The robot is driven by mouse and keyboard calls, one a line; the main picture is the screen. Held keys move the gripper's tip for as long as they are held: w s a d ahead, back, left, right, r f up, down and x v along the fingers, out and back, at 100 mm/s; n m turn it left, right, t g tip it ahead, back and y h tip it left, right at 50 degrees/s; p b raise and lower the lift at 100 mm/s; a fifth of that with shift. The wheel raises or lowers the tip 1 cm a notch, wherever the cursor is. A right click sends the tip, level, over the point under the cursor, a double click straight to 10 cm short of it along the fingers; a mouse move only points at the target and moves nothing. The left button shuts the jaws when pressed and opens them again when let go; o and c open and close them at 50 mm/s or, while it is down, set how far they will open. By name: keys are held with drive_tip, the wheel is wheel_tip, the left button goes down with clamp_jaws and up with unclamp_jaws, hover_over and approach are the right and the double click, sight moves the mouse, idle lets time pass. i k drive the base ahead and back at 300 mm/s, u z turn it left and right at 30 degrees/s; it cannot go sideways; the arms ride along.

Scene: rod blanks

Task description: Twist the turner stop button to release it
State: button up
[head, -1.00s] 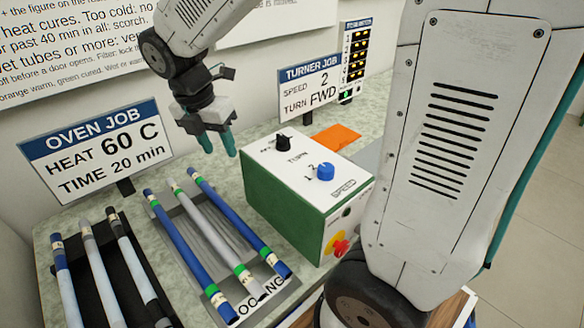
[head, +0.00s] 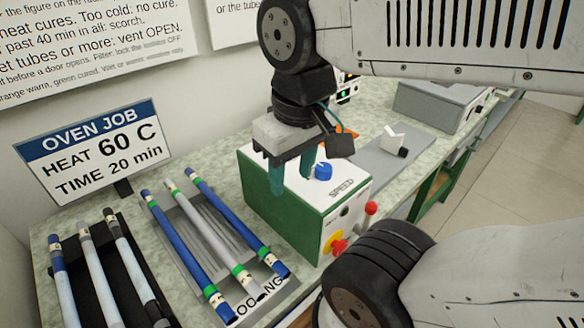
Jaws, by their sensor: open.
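The turner stop button (head: 339,246) is a red knob on a yellow surround, low on the front face of the green and white turner control box (head: 292,222). My gripper (head: 292,176) is open and empty, with its teal fingers pointing down over the top of the box, behind and above the stop button. It is apart from the button. The blue speed knob (head: 323,172) shows just right of the fingers. The black turn knob is hidden behind my gripper.
A cooling rack (head: 248,305) with several rods stands left of the box, with a black rack (head: 127,270) of rods farther left. A grey plate with a white piece (head: 392,138) lies behind the box.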

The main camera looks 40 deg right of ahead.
sight(341, 245)
drive_tip(key=k, duration=1.3)
drive_tip(key=z, duration=0.65)
drive_tip(key=i, duration=1.2)
drive_tip(key=u, duration=0.65)
drive_tip(key=k, duration=1.5)
